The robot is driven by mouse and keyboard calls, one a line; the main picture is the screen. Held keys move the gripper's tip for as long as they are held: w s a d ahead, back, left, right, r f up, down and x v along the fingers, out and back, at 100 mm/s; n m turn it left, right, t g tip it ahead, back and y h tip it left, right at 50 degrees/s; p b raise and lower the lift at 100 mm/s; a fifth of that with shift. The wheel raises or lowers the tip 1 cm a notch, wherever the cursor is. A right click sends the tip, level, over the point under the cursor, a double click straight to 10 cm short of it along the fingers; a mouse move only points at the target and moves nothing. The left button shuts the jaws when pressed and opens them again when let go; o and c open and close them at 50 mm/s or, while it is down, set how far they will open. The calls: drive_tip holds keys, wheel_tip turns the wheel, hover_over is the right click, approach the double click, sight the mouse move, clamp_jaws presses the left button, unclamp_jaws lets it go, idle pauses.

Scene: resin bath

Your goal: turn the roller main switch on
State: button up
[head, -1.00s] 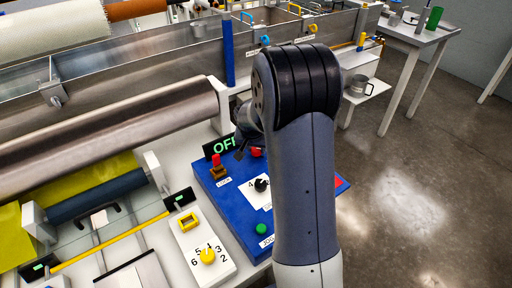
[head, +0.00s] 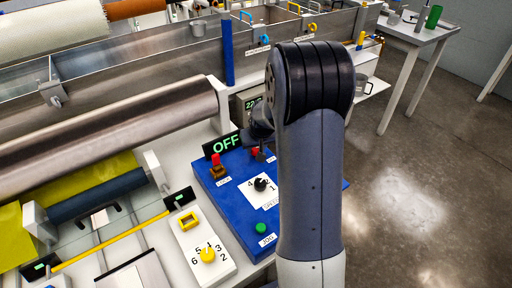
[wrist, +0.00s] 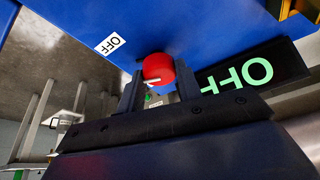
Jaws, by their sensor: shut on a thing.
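The red knob (wrist: 157,69) with a white pointer line sits on the blue control panel (wrist: 200,25). My gripper (wrist: 158,80) has one finger on each side of the knob and is shut on it. A white label reading OFF (wrist: 110,43) is on the panel beside the knob. A black display (head: 225,145) shows OFF in green letters. In the head view the knob (head: 255,152) shows only in part beside my gripper (head: 261,144), and my arm hides the panel's right side.
The panel also carries a red-topped lever (head: 216,162), a black dial (head: 260,184) and a green button (head: 261,228). A white plate with a yellow dial (head: 207,254) stands left of it. A large metal roller (head: 110,137) lies behind.

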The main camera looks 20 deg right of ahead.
drive_tip(key=n+b, duration=0.1)
drive_tip(key=n+y+b, duration=0.1)
drive_tip(key=n+b, duration=0.2)
drive_tip(key=shift+d+f+y, duration=0.2)
drive_tip(key=shift+f+y, duration=0.1)
drive_tip(key=shift+n+y+b, duration=0.3)
drive_tip(key=shift+n+b, duration=0.55)
drive_tip(key=shift+n, duration=0.15)
drive_tip(key=n+b, duration=0.1)
drive_tip(key=n+g+y, duration=0.1)
drive_tip(key=n, duration=0.1)
drive_tip(key=shift+w+d+r+b, duration=0.1)
drive_tip(key=shift+r+b, duration=0.1)
drive_tip(key=shift+b, duration=0.15)
drive_tip(key=shift+n+g+y, duration=0.4)
drive_tip(key=shift+n+y, duration=0.1)
drive_tip(key=shift+n, duration=1.1)
drive_tip(key=o, duration=1)
drive_tip(key=shift+r, duration=0.1)
drive_tip(key=shift+c, duration=0.2)
